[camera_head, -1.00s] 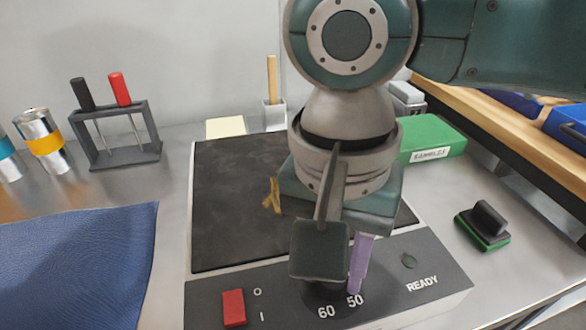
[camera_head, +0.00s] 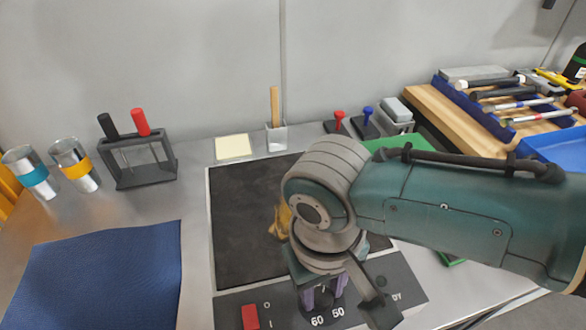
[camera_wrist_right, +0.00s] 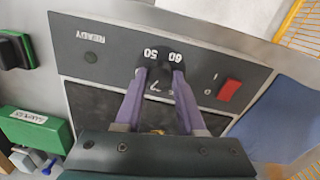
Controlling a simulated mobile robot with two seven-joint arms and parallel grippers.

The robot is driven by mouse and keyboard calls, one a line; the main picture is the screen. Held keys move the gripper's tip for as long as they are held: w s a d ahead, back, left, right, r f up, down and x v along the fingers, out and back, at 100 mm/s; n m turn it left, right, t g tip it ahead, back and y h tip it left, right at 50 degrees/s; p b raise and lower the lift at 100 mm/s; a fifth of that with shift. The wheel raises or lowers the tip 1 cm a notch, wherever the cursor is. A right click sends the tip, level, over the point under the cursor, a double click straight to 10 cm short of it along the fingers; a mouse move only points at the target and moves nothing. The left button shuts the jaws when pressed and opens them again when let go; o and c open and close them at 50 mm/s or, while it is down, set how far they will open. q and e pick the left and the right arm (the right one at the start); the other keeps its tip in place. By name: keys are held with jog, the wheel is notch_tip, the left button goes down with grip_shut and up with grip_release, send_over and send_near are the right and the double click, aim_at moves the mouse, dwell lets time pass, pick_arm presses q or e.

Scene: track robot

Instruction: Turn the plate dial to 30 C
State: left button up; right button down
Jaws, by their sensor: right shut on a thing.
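The hot plate has a dark top (camera_head: 240,225) and a grey front panel (camera_head: 385,290) with the numbers 60 and 50 beside its dial. The dark dial knob (camera_wrist_right: 159,76) sits between the two lilac fingers of my right gripper (camera_head: 322,296), which is shut on it. The right wrist view shows this gripper (camera_wrist_right: 159,74) reaching the knob from the plate side. The fingers and wrist hide most of the dial, so I cannot read its setting. My left gripper is not in view.
A red switch (camera_head: 250,316) is left of the dial. A small yellowish thing (camera_head: 281,221) shows over the plate, partly behind my wrist. A blue mat (camera_head: 105,270), two cans and a tool rack (camera_head: 140,160) are at left. A green box (camera_wrist_right: 35,130) is near my arm.

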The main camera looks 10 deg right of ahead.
aim_at(319, 298)
jog(key=n+p, duration=0.1)
jog(key=n, duration=0.4)
dwell(0.5)
jog(key=c, duration=0.5)
grip_release()
jog(key=r+p, duration=0.2)
jog(key=r, duration=0.3)
jog(key=r+p, duration=0.2)
jog(key=r, duration=0.3)
jog(key=shift+s+a, duration=0.2)
